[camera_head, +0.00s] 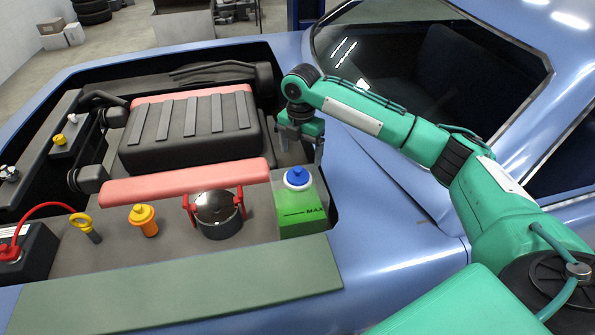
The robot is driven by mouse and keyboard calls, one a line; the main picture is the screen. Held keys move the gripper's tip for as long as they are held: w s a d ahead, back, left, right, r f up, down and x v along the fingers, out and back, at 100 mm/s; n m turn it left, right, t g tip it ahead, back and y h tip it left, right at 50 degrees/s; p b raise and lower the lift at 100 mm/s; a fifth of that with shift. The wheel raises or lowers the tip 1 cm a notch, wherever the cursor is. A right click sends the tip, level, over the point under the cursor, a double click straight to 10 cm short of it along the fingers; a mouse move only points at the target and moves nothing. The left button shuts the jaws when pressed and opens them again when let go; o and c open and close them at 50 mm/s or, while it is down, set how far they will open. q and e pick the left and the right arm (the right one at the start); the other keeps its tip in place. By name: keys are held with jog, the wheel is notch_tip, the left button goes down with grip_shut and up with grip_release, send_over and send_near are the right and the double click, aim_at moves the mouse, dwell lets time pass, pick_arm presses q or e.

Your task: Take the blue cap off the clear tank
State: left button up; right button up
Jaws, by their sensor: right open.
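The clear tank (300,213) stands at the right end of the engine bay, with green fluid inside and a MAX mark on its front. The blue cap (297,176) sits on top of it, on a white neck. My right gripper (302,150) is open, pointing down, just above and behind the blue cap, and looks apart from it. Its fingers are small and partly dark against the bay. My left gripper is not in view.
The green front strip (180,290) is bare.

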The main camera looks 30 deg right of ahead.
aim_at(298, 168)
jog(key=shift+w+f, duration=0.2)
jog(key=shift+f, duration=0.95)
jog(key=shift+w+f, duration=0.1)
jog(key=shift+f, duration=0.15)
jog(key=shift+a+f+p, duration=0.15)
jog(key=shift+f+p, duration=0.45)
jog(key=shift+p, duration=0.3)
jog(key=f+p, duration=0.1)
jog(key=f, duration=0.2)
jog(key=shift+w+f, duration=0.15)
jog(key=shift+w, duration=0.05)
jog(key=shift+f, duration=0.25)
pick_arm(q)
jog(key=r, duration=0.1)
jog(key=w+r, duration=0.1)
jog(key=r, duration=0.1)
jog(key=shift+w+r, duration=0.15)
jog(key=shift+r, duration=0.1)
pick_arm(e)
jog(key=c, duration=1.1)
